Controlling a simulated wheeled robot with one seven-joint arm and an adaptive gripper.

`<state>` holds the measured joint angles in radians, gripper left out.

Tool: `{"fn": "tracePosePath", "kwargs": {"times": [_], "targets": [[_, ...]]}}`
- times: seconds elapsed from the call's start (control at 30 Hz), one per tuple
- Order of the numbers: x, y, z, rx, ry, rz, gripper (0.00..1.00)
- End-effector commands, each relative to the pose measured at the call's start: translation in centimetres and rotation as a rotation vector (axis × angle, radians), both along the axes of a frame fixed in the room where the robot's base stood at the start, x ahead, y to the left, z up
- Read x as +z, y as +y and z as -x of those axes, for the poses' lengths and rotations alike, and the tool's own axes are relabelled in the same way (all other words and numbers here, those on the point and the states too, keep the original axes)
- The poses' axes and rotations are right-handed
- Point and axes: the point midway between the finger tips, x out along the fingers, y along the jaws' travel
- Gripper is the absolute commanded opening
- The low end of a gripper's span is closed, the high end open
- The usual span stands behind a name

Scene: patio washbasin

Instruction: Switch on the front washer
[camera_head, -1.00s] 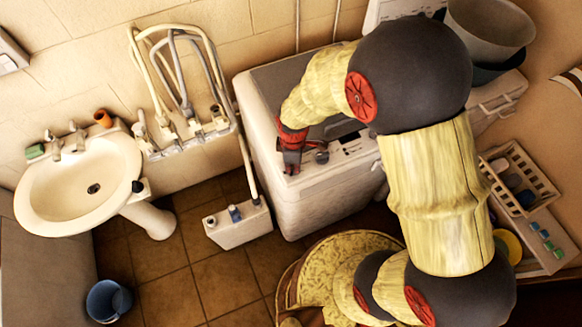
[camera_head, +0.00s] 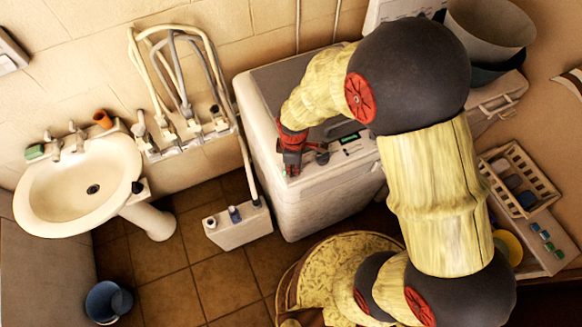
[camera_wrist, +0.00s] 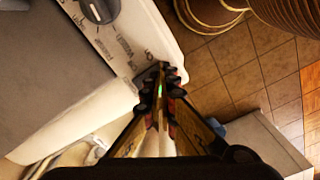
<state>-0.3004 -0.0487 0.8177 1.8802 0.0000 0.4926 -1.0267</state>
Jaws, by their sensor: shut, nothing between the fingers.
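The front washer (camera_head: 325,200) is a white top-loader with a grey lid (camera_wrist: 50,85) and a control strip along its front edge. A dark knob (camera_head: 322,157) and a small display (camera_head: 350,138), lit green, sit on that strip. The knob (camera_wrist: 98,10) also shows at the top of the wrist view, beside printed dial labels. My gripper (camera_head: 292,168) is shut and empty, pointing down at the strip's left end corner. In the wrist view its fingertips (camera_wrist: 161,76) cover the spot beneath them, with a small green glow between the fingers. Whether they touch the panel is unclear.
A white washbasin (camera_head: 75,190) stands left, with a blue bucket (camera_head: 107,300) below. A white box with bottles (camera_head: 238,228) stands on the floor by the washer. A round woven basket (camera_head: 340,260) lies in front. A grey tub (camera_head: 490,35) and crate (camera_head: 520,178) are right.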

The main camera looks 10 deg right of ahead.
Motion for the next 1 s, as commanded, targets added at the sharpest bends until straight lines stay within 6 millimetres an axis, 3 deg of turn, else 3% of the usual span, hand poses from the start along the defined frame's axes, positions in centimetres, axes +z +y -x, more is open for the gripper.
{"fn": "tracePosePath", "kwargs": {"times": [0.8,1.0], "targets": [[6.1,0.0,0.0,0.0,-0.001,0.0,0.0],[6.4,0.0,0.0,0.0,0.0,0.0,0.0]]}}
